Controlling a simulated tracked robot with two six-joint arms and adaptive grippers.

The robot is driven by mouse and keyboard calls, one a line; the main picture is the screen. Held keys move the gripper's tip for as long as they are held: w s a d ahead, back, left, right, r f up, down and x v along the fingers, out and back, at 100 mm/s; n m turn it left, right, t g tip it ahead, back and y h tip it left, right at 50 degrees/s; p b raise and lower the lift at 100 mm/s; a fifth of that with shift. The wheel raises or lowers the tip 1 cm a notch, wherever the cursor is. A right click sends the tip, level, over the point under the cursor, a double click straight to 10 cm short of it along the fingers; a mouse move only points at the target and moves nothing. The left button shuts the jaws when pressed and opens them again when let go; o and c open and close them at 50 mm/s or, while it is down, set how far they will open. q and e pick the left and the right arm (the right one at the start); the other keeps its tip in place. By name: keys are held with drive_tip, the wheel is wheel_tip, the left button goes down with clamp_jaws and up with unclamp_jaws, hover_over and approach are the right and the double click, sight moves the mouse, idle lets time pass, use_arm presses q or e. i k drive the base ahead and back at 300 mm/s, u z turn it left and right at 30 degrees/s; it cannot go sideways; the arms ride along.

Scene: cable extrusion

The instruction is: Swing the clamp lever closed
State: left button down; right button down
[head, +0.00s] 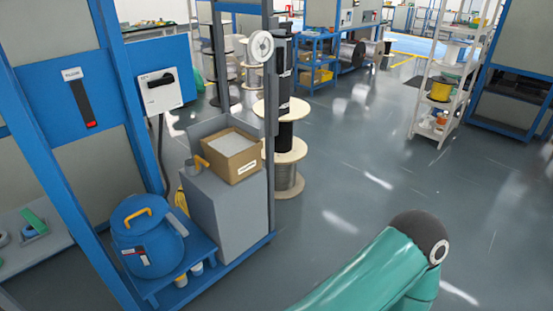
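I cannot tell for sure which part is the clamp lever. A blue lidded drum (158,258) stands on a low blue shelf at the lower left, with a yellow handle (146,211) on its lid. A small white and red piece (135,252) is on its side. A black bar with a red lower end (82,104) is on the blue panel above. A white box with a black handle (160,89) is beside it. Neither gripper is in view; only a green link of my arm shows at the bottom right.
A cardboard box (232,163) sits on a grey cabinet (228,208) right of the drum. A blue frame post (57,185) rises left of it. Cable spools (286,165) stand behind. The grey floor (350,160) is open to the right, before a white shelf rack (447,85).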

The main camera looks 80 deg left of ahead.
sight(37, 224)
drive_tip(key=z, duration=0.35)
drive_tip(key=i, duration=0.2)
drive_tip(key=u, duration=2.9)
drive_tip(key=i, duration=0.2)
drive_tip(key=u, duration=1.5)
drive_tip(key=k, duration=0.55)
drive_tip(key=u, duration=0.45)
drive_tip(key=i, duration=1.6)
drive_tip(key=z, duration=0.4)
